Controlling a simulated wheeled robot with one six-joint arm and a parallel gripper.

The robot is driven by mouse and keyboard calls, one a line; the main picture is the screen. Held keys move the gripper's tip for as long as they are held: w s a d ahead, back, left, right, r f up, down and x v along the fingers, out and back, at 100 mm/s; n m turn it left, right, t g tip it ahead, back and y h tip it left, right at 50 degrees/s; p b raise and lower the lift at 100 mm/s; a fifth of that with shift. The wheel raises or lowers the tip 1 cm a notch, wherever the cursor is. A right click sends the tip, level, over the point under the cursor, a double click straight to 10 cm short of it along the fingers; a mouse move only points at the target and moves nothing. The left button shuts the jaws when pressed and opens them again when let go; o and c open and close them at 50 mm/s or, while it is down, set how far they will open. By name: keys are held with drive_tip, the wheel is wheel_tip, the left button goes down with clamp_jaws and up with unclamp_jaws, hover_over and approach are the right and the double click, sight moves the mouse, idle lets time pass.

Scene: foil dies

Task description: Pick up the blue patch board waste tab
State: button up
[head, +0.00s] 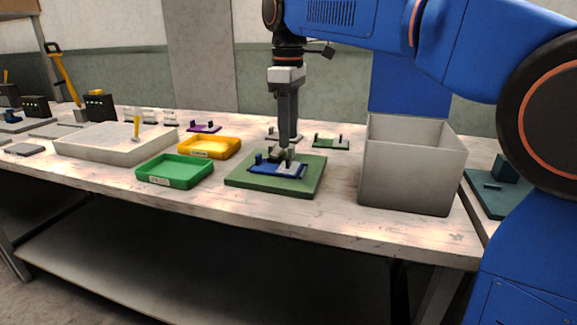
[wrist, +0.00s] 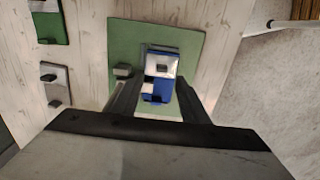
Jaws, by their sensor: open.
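The blue patch board (head: 265,169) lies on a green mat (head: 305,188) on the bench. A pale grey piece with a small upright nub, which looks like its waste tab (head: 291,170), is at its right end. In the wrist view the pale part (wrist: 154,66) is at the top and the blue part (wrist: 159,88) below. My gripper (head: 284,153) points down just over the board; in the wrist view its open fingers (wrist: 157,82) straddle the board, with nothing held. Whether they touch it, I cannot tell.
A tall grey bin (head: 410,180) stands right of the mat. A green tray (head: 174,184) and a yellow tray (head: 209,157) stand left. Behind lie a green board (head: 330,143) and a purple board (head: 204,127). A white tray (head: 100,152) is farther left.

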sight(290, 157)
drive_tip(key=shift+s+d+f, duration=0.1)
drive_tip(key=shift+s+f, duration=0.05)
drive_tip(key=shift+f, duration=1.25)
drive_tip(key=shift+s+d+f, duration=0.1)
drive_tip(key=shift+f, duration=1.3)
clamp_jaws()
